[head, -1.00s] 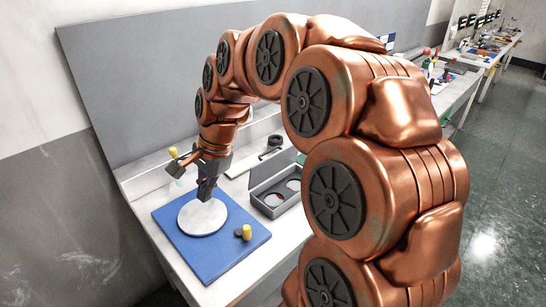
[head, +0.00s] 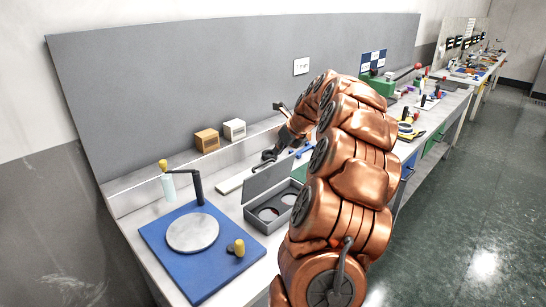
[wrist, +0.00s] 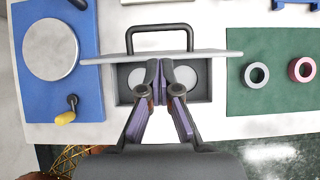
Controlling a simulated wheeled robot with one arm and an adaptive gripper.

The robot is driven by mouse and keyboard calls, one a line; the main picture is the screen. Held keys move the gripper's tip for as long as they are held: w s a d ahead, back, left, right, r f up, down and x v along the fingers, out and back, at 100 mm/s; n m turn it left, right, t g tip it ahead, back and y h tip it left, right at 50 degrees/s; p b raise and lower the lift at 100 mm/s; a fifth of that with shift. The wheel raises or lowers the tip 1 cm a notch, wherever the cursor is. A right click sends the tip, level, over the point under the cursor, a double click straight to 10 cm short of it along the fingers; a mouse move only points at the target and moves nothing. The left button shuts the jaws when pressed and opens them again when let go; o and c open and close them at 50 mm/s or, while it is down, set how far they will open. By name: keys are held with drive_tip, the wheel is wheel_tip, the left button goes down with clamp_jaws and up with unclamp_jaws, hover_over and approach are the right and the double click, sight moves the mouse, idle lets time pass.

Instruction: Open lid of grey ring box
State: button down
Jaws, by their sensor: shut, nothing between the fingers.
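The grey ring box (head: 262,226) stands on the bench to the right of the blue board. Its lid (head: 268,180) is raised at the back, and two round pale spots show inside the box. In the wrist view, the box (wrist: 122,98) is below my gripper and its lid (wrist: 100,60) shows nearly edge-on. My gripper (wrist: 157,70) is shut and empty, its fingertips over the middle of the box near the lid. Whether they touch the lid I cannot tell. In the head view my fingertips are not clearly visible.
A blue board (head: 160,240) carries a pale round plate (head: 192,232) and a yellow-topped knob (head: 239,247). A black bent post (head: 198,187) stands behind. Two small boxes (head: 207,140) are on the ledge. A green mat (wrist: 275,100) holds two rings.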

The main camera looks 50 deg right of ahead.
drive_tip(key=p+x, duration=0.1)
drive_tip(key=x, duration=0.8)
drive_tip(key=shift+p, duration=0.4)
drive_tip(key=shift+w+d+r+g+p, duration=0.1)
drive_tip(key=shift+w+r+g+p, duration=0.2)
drive_tip(key=shift+p, duration=0.7)
drive_tip(key=shift+g, duration=0.5)
drive_tip(key=shift+w+f+p, duration=0.25)
drive_tip(key=shift+w+p, duration=0.45)
drive_tip(key=shift+w, duration=0.05)
drive_tip(key=shift+w+f+p, duration=0.3)
drive_tip(key=shift+w+p, duration=0.45)
drive_tip(key=shift+w, duration=0.05)
drive_tip(key=shift+w+f+p, duration=0.25)
drive_tip(key=shift+w+p, duration=0.45)
drive_tip(key=shift+w, duration=0.05)
drive_tip(key=shift+r, duration=0.1)
wheel_tip(320, 180, up, 10)
drive_tip(key=p, duration=0.6)
hover_over(264, 164)
drive_tip(key=shift+w+a+f, duration=0.2)
drive_tip(key=shift+w+a, duration=0.05)
drive_tip(key=shift+w, duration=0.1)
